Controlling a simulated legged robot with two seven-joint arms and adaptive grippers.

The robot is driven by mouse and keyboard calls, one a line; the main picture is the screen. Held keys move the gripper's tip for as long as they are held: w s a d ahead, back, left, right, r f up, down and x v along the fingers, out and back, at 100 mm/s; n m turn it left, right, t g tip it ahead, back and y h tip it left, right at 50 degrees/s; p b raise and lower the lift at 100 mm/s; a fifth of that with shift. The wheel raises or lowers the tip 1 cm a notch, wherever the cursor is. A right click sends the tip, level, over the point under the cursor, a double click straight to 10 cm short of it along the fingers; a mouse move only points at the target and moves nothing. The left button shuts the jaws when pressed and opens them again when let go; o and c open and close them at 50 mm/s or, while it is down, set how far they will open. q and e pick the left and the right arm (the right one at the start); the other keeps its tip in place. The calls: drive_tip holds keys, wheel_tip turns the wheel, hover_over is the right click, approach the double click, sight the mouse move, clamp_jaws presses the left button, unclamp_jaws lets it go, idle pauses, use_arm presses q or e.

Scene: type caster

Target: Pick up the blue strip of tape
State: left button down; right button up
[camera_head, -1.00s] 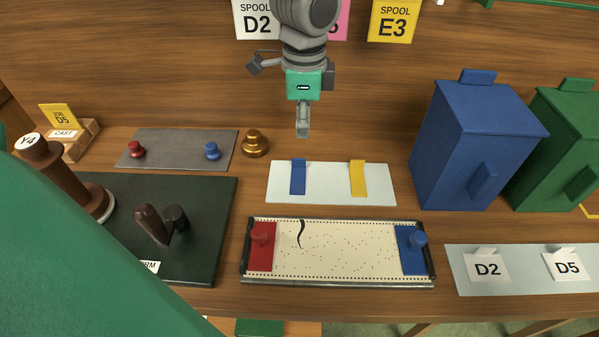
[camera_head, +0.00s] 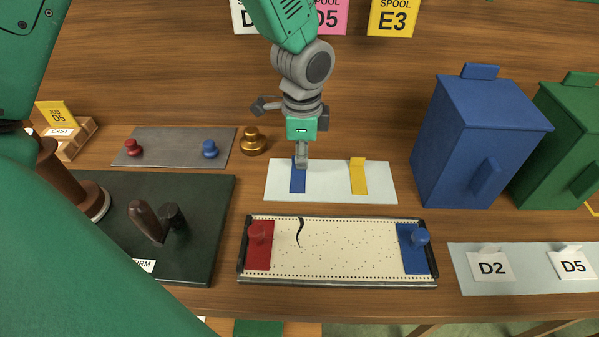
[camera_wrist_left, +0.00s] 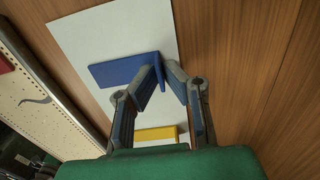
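The blue strip of tape (camera_head: 297,183) lies on the white sheet, left of the yellow strip. In the left wrist view the blue strip (camera_wrist_left: 117,71) has one end standing up as a tab. My left gripper (camera_head: 301,164) is over the far end of the blue strip. The fingers hide part of the tab. My right gripper is not in view.
The white sheet (camera_head: 328,194) also bears a yellow strip (camera_head: 358,177). A perforated board (camera_head: 330,255) with red and blue end pieces lies in front. A brass knob (camera_head: 253,141) stands at left. A blue box (camera_head: 465,145) stands at right.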

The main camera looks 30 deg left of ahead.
use_arm(q)
drive_tip(key=shift+a, duration=0.25)
